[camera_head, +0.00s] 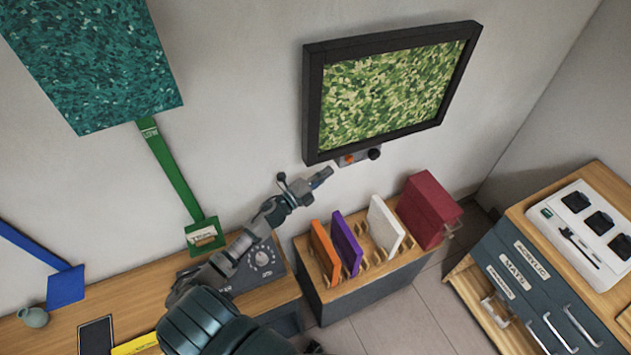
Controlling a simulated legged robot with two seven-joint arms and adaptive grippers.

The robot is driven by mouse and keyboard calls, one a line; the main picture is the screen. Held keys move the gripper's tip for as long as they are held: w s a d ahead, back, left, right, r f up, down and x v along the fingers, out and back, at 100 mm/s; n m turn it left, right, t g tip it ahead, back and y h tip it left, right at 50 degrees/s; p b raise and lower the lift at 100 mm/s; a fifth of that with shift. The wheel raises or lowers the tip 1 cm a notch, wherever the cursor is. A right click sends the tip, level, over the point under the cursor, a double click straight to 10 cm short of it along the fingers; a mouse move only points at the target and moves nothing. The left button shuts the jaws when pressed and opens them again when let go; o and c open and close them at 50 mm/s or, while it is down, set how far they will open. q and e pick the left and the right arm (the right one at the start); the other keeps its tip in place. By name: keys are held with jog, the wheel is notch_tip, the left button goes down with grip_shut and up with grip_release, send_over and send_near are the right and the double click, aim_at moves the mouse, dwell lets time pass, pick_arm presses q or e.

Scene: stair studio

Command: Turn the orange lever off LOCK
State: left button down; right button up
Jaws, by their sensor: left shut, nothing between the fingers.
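The small orange lever (346,160) sits on a narrow grey plate (360,158) under the lower edge of the black-framed green picture (392,92) on the wall. A black knob (374,154) is at the plate's right end. The lever is too small to tell its setting, and I can read no LOCK mark. My left gripper (326,173) is shut and empty. Its tip points up and right, just below and left of the lever, with a small gap showing in the picture. My right gripper is not in view.
Below stands a slotted wooden rack (370,269) with orange, purple and white panels and a dark red box (428,208). A dial device (262,257) is on the wooden bench, partly behind my arm. A drawer cabinet (520,285) is at right. The wall around the lever looks clear.

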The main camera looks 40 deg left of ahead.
pick_arm(q)
jog(key=shift+v, duration=2.4)
jog(key=shift+d, duration=0.1)
jog(key=n+b, duration=0.2)
jog(key=n, duration=0.3)
jog(key=s+a+n+t+h+b, duration=0.1)
jog(key=n+b, duration=0.1)
jog(key=n, duration=0.3)
jog(key=f+n+b, duration=0.1)
jog(key=n+b, duration=0.1)
jog(key=n, duration=0.3)
jog(key=shift+s+a+f+n+t+h+b, duration=0.1)
jog(key=shift+s+a+n+t+h+b, duration=0.1)
jog(key=shift+s+n+t+h+b, duration=0.15)
